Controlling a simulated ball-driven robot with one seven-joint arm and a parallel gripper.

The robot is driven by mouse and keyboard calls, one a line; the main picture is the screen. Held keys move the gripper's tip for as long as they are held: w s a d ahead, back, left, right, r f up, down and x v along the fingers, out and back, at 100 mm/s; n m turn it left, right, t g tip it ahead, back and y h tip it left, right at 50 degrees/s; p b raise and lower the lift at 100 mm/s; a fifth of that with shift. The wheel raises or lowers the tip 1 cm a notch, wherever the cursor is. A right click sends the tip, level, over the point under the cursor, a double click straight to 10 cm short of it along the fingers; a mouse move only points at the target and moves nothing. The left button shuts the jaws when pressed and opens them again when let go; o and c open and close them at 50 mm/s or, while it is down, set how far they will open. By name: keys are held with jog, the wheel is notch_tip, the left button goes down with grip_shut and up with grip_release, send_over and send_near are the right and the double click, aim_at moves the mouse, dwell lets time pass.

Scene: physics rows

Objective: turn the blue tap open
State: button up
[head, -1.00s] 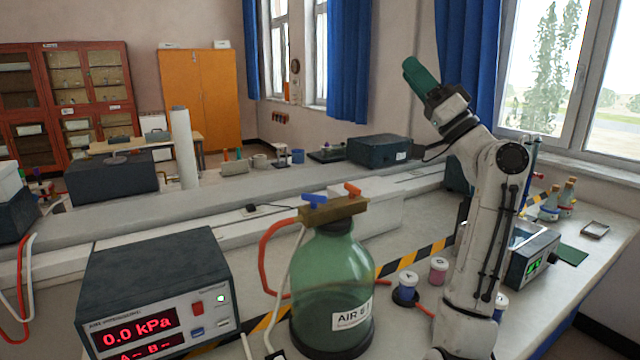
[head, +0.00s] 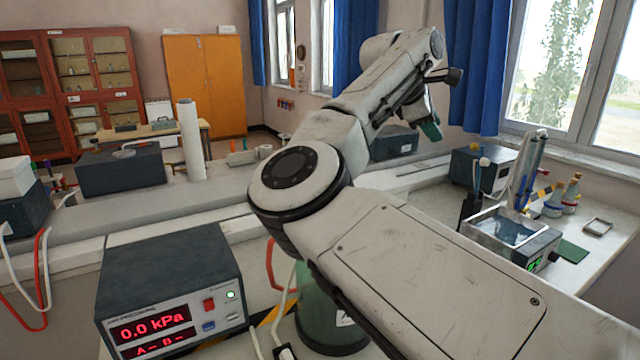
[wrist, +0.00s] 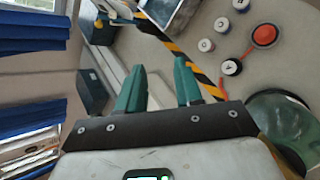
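The green glass bottle (head: 330,318) stands on the bench behind my arm; only its lower part shows in the head view. It also shows at the lower right of the wrist view (wrist: 282,118). The blue tap, seen earlier on the bottle's brown top beside an orange tap, is hidden behind my arm now. I cannot make it out in the wrist view. My gripper has teal fingers and shows small beyond my arm in the head view (head: 431,127). In the wrist view my gripper (wrist: 157,82) is open and empty, its fingers apart, with the bottle to their right.
A pressure box (head: 170,285) reading 0.0 kPa stands at front left, close to the bottle. A water bath (head: 515,235) stands at right. Several labelled jars (wrist: 206,45) and an orange round piece (wrist: 264,36) lie beyond the striped tape (wrist: 205,80).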

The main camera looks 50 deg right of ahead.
jog(key=w+a+f+t+y+p, duration=0.1)
jog(key=w+a+y, duration=0.45)
jog(key=a, duration=0.65)
jog(key=w+a+t+y, duration=0.1)
jog(key=w+a+y, duration=0.4)
jog(key=a, duration=0.7)
jog(key=shift+m+h, duration=0.3)
jog(key=shift+h, duration=0.45)
jog(key=f, duration=0.5)
jog(key=f+p, duration=0.1)
jog(key=f, duration=0.4)
jog(key=shift+w+f, duration=0.2)
jog(key=shift+f, duration=0.15)
grip_shut()
